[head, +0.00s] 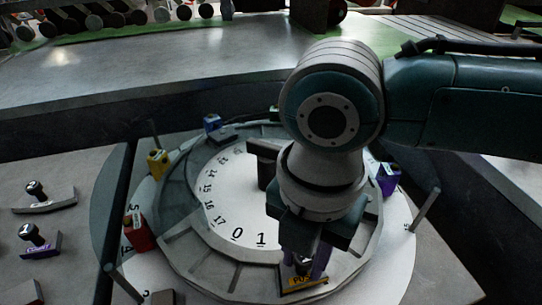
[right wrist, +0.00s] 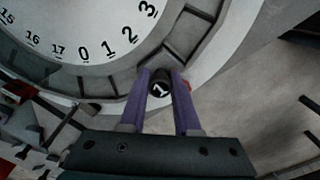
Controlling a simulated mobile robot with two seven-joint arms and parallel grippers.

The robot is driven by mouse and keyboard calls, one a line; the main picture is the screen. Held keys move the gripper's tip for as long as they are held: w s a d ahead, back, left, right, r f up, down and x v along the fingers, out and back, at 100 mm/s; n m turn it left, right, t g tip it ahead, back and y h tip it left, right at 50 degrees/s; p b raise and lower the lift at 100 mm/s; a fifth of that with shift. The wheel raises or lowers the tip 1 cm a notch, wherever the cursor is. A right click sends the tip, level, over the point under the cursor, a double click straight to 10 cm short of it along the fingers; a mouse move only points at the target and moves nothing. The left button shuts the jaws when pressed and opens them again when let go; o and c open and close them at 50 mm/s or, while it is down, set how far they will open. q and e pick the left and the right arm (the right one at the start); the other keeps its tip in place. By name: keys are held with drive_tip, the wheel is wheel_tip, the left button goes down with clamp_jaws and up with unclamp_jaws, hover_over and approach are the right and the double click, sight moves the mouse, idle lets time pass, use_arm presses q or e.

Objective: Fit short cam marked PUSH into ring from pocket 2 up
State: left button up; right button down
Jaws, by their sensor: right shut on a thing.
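My right gripper (head: 304,258) points down at the front of the dial. Its purple fingers (right wrist: 160,98) are shut on the black round knob of a cam, marked 1 (right wrist: 160,88). Below the fingers, the cam's yellow label (head: 303,281), reading PUS with the end hard to make out, shows at the ring's front edge. Whether the cam's base is seated or just above the ring cannot be told. The grey ring (head: 188,251), divided into pockets, surrounds a white dial with numbers (head: 222,205). My arm hides the dial's right side. My left gripper is not in view.
Yellow (head: 157,163), blue (head: 211,122), red (head: 138,232) and purple (head: 388,180) pieces stand around the ring. Thin upright posts (head: 425,210) rise near its rim. Black-knobbed cams (head: 40,238) lie on the left table. The grey bench (head: 150,75) behind has clear room.

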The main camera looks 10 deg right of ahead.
drive_tip(key=shift+f, duration=0.2)
drive_tip(key=c, duration=0.5)
unclamp_jaws()
drive_tip(key=shift+c, duration=0.2)
wheel_tip(320, 180, up, 10)
drive_tip(key=shift+f+p, duration=0.25)
drive_tip(key=shift+p, duration=0.3)
wheel_tip(320, 180, up, 7)
drive_tip(key=p, duration=0.8)
drive_tip(key=shift+r, duration=0.2)
